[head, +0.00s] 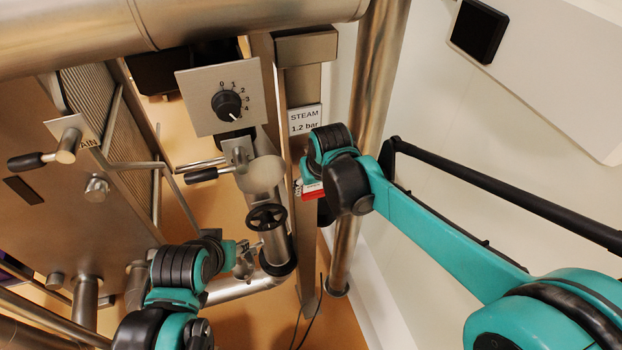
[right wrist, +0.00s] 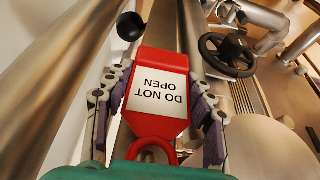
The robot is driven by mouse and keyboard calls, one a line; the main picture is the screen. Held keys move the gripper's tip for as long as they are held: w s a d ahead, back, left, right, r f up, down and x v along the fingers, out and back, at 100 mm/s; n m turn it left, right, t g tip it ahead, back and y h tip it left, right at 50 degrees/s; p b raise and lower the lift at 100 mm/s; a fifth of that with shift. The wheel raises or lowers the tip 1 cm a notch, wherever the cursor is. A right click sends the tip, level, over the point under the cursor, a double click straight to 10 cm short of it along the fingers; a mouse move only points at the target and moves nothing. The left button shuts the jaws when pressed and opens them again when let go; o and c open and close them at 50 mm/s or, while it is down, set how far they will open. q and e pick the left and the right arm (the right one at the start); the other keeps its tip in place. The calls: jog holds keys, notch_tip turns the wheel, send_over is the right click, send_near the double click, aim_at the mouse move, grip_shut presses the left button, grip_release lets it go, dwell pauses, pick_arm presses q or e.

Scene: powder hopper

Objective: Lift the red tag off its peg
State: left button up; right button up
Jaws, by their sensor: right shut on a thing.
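The red tag (right wrist: 160,60) has a white "DO NOT OPEN" label, which reads upside down in the right wrist view. My right gripper (right wrist: 158,100) is shut on it, with a finger against each side edge. The tag's red loop (right wrist: 156,148) is at the near end, close to my gripper's palm. In the head view the tag (head: 313,190) is a small red and white patch, partly hidden by my right gripper (head: 302,186). I cannot make out the peg or whether the tag touches it. My left gripper (head: 243,262) is low beside the pipe, its fingers unclear.
A black handwheel valve (head: 267,217) stands left of the tag on a steel pipe. A dial panel (head: 226,98) and a black-handled lever (head: 204,174) are further left. The "STEAM 1.2 bar" sign (head: 305,119) is above. A vertical pipe (head: 372,90) stands behind my right gripper.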

jog(key=shift+s+d+p, duration=0.2)
jog(key=shift+s+d, duration=0.05)
jog(key=shift+s, duration=0.55)
jog(key=shift+s+d+p, duration=0.15)
jog(key=shift+s+d, duration=0.1)
jog(key=shift+s, duration=0.5)
jog(key=shift+s+d+p, duration=0.2)
jog(key=shift+s+d, duration=0.05)
jog(key=shift+s, duration=0.55)
